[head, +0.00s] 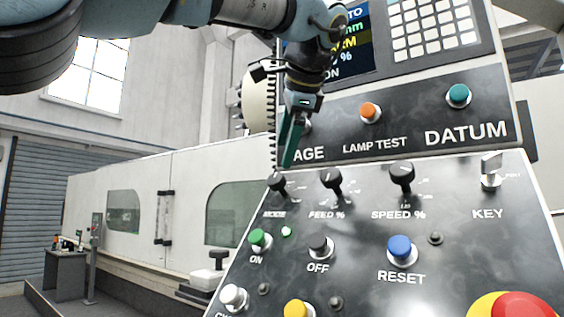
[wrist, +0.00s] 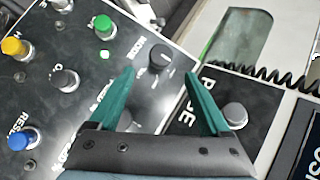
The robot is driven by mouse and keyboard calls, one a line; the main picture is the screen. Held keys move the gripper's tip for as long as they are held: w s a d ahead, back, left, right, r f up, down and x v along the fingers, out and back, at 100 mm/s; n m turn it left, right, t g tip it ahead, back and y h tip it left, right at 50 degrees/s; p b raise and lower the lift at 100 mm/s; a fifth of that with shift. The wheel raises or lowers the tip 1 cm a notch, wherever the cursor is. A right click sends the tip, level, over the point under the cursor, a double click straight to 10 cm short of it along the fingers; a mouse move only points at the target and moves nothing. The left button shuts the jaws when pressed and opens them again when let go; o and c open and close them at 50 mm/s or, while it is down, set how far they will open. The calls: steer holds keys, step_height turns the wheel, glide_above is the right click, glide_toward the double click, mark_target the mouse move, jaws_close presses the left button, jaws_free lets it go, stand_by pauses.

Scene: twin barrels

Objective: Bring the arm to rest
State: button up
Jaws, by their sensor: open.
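My gripper (head: 291,140) hangs from my blue arm in front of the control panel in the head view, close to the upper left part of the panel. Its green fingers point down toward the MODE knob (head: 277,184). In the wrist view my gripper (wrist: 163,75) is open, with the two green fingers apart and nothing between them. The black MODE knob (wrist: 160,58) shows beyond the fingertips. I cannot tell whether a finger touches the panel.
The panel (head: 360,285) carries a green ON button (head: 260,239) with a lit green lamp (head: 286,231), a blue RESET button (head: 400,248), FEED (head: 331,180) and SPEED (head: 402,176) knobs, and a red stop button (head: 522,306). A coiled black cable (wrist: 265,73) runs beside my gripper.

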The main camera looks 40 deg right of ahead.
steer(key=shift+s+r, duration=0.15)
stand_by(0.4)
steer(key=w+a+f+n+g+y, duration=0.1)
steer(key=w+a+f+n, duration=0.15)
steer(key=w+f, duration=0.5)
steer(key=w+a+f+n+g+y, duration=0.1)
steer(key=w+a+f+n+y, duration=0.1)
steer(key=w+a+f, duration=0.5)
steer(key=w+a+f+n+g, duration=0.1)
steer(key=w+a+f+n, duration=0.2)
steer(key=f, duration=0.4)
steer(key=w+a+f+n+g, duration=0.1)
steer(key=w+a+f, duration=0.1)
steer(key=a+f, duration=0.5)
steer(key=a+f+n+g+y, duration=0.15)
steer(key=a+f+n, duration=0.45)
steer(key=a+f, duration=0.65)
steer(key=s+a+f+n+g, duration=0.1)
steer(key=s+a+f+n, duration=0.3)
steer(key=a, duration=0.2)
steer(key=s+a+f+n, duration=0.4)
steer(key=a+f, duration=0.1)
steer(key=a, duration=0.2)
steer(key=shift+a+f+g+h, duration=0.2)
steer(key=shift+a+g+h, duration=0.1)
steer(key=shift+g+h, duration=0.05)
